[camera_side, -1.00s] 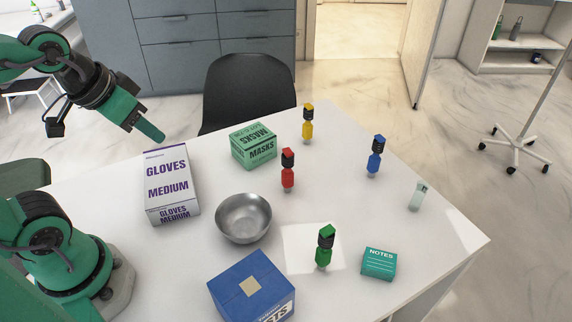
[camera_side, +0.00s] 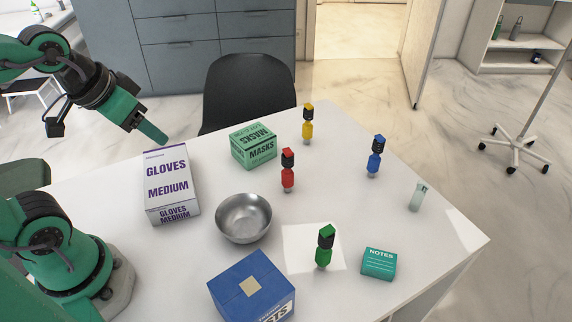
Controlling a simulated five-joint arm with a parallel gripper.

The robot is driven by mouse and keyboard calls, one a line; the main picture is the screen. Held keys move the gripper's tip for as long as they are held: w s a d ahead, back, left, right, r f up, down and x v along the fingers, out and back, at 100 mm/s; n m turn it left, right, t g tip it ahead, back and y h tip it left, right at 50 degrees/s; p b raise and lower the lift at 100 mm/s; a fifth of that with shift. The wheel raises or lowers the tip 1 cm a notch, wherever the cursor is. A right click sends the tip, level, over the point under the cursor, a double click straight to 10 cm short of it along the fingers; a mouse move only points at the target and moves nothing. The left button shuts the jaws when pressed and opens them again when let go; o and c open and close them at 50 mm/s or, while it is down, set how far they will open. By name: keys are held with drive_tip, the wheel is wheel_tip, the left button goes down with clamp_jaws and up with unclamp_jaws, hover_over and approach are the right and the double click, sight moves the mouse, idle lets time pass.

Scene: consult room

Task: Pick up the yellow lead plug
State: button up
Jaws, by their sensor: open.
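The yellow lead plug (camera_side: 307,127) stands upright near the far edge of the white table, with a black band below its yellow top. My gripper (camera_side: 152,133) is raised at the upper left, above and behind the gloves box, well to the left of the yellow plug. It is open, and nothing shows between its fingers. A red plug (camera_side: 288,176), a blue plug (camera_side: 376,160) and a green plug (camera_side: 324,250) also stand upright on the table. The green one is on a white paper square (camera_side: 296,250).
The gloves box (camera_side: 170,185) and green masks box (camera_side: 253,146) stand between my gripper and the yellow plug. A dark chair (camera_side: 250,90) is behind.

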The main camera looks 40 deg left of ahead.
drive_tip(key=w+r+g, duration=0.1)
drive_tip(key=w+r, duration=0.6)
drive_tip(key=w, duration=0.4)
drive_tip(key=n+g, duration=0.1)
drive_tip(key=g, duration=0.3)
hover_over(310, 105)
wheel_tip(310, 105, down, 16)
drive_tip(key=shift+s+a, duration=0.1)
drive_tip(key=shift+s, duration=0.05)
drive_tip(key=shift+f+g, duration=0.3)
drive_tip(key=shift+f, duration=0.3)
drive_tip(key=shift+f, duration=1.3)
